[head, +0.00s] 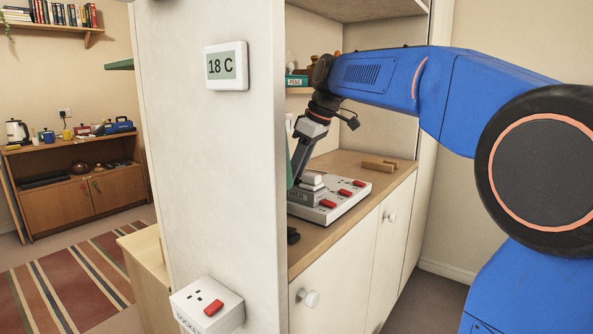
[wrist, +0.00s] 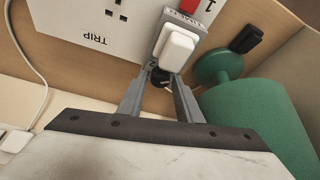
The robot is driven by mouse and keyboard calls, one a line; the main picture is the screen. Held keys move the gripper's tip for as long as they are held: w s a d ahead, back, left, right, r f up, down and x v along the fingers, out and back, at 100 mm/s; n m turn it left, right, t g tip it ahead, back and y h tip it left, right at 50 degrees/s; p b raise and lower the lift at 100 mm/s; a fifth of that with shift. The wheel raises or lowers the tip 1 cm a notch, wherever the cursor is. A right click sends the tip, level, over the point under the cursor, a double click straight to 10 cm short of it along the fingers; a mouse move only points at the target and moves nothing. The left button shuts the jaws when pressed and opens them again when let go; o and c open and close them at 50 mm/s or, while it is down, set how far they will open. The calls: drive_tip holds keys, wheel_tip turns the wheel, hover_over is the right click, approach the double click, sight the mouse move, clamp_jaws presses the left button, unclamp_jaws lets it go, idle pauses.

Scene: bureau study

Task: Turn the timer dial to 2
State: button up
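The timer is a grey block (head: 306,196) with lettering on its side, plugged into the white socket strip on the cabinet top. In the wrist view its grey body (wrist: 205,42) carries a white block (wrist: 177,46) with rounded edges. A small dark round dial (wrist: 160,77) shows at its near end. My gripper (wrist: 161,74) has its fingertips on either side of the dial, with a gap between the fingers. I cannot tell whether they press on it. In the head view the gripper (head: 295,184) points down at the timer, partly behind the wall edge.
The white socket strip (head: 352,192) has several red switches. A green rounded object (wrist: 255,115) stands close to the right finger. A black item (wrist: 246,40) lies beyond it. A white wall panel (head: 215,150) hides part of the niche. A wooden piece (head: 379,165) lies farther back.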

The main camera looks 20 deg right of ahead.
drive_tip(key=c, duration=0.6)
drive_tip(key=shift+s+a+m+t+h, duration=0.1)
drive_tip(key=shift+m+t+h, duration=0.2)
drive_tip(key=shift+m, duration=0.85)
drive_tip(key=shift+m+t+h, duration=0.2)
drive_tip(key=shift+m+h, duration=0.2)
drive_tip(key=shift+m, duration=0.75)
drive_tip(key=o, duration=1)
drive_tip(key=shift+o, duration=0.2)
drive_tip(key=v, duration=1.7)
drive_tip(key=shift+r, duration=0.25)
